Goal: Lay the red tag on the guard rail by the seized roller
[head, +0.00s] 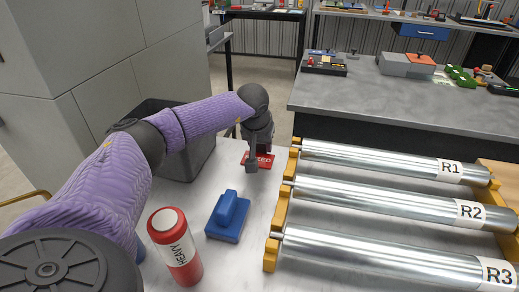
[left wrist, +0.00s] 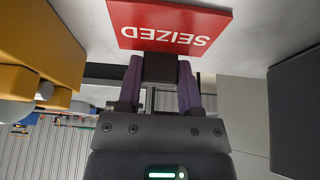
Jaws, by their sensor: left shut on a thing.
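The red tag (head: 262,161), lettered SEIZED, is at the table's far left, left of the rollers. My left gripper (head: 252,160) is shut on it. The left wrist view shows the gripper (left wrist: 160,72) with its fingers closed on a dark block at the edge of the tag (left wrist: 168,22). I cannot tell whether the tag touches the table. Rollers R1 (head: 380,157), R2 (head: 390,200) and R3 (head: 380,259) lie parallel between yellow end pieces (head: 282,208). No roller shows which one is seized. I cannot tell which yellow part is the guard rail. My right gripper is out of view.
A blue block with a handle (head: 228,217) and a red-and-white cylinder lettered HEAVY (head: 175,247) stand on the near table (head: 235,265). A dark bin (head: 201,153) is behind my left arm. A grey bench (head: 400,101) with several items stands behind the rollers.

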